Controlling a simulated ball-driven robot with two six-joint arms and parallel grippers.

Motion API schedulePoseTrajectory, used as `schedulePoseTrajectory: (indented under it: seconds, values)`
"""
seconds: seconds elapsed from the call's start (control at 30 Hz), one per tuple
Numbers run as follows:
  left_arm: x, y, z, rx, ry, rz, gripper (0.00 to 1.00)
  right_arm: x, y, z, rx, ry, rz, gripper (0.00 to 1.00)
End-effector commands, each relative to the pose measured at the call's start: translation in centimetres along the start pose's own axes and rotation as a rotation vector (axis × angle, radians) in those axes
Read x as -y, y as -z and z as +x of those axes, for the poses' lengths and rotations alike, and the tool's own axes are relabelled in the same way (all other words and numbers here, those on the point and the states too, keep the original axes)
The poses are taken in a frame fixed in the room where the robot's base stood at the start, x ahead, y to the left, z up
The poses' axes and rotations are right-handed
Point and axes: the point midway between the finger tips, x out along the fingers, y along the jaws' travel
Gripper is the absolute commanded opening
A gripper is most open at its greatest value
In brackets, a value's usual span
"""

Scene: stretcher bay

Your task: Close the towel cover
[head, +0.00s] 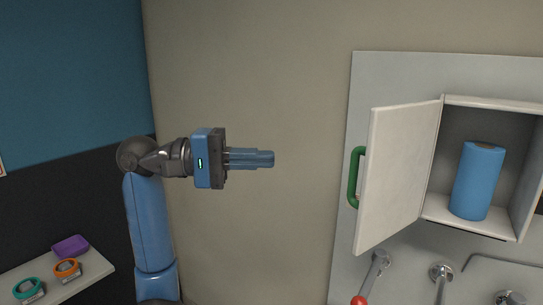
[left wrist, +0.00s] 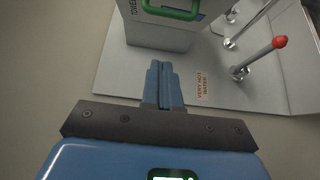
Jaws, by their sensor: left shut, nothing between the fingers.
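The towel cover (head: 398,180) is a white door, hinged on its right side and standing wide open toward the left. Its green handle (head: 355,177) is on its outer face. Behind it is an open white cabinet (head: 490,101) with a blue towel roll (head: 478,181) upright inside. My left gripper (head: 272,159) is shut and empty, left of the handle and apart from it. In the left wrist view, the green handle (left wrist: 172,10) shows at the top, beyond my fingertips (left wrist: 163,68). My right gripper is not in view.
Below the cabinet are a red-tipped lever (head: 360,299) and metal taps (head: 441,271). A "very hot water" label (left wrist: 202,85) is on the panel. The wall between is clear.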

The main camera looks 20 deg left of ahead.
Motion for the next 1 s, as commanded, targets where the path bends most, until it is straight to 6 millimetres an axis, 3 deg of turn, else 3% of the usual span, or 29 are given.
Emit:
schedulePoseTrajectory:
  seconds: [0.5, 0.7, 1.0]
  values:
    - [-0.3, -0.2, 9.0, 0.003, -0.002, 0.001, 0.00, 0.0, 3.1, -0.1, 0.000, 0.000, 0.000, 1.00]
    - [-0.2, -2.0, 10.6, 0.000, -0.003, 0.003, 0.00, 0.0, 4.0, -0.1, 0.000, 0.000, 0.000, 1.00]
    - [-0.1, -2.8, 11.3, -0.002, -0.003, 0.003, 0.00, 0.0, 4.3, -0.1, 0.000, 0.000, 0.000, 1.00]
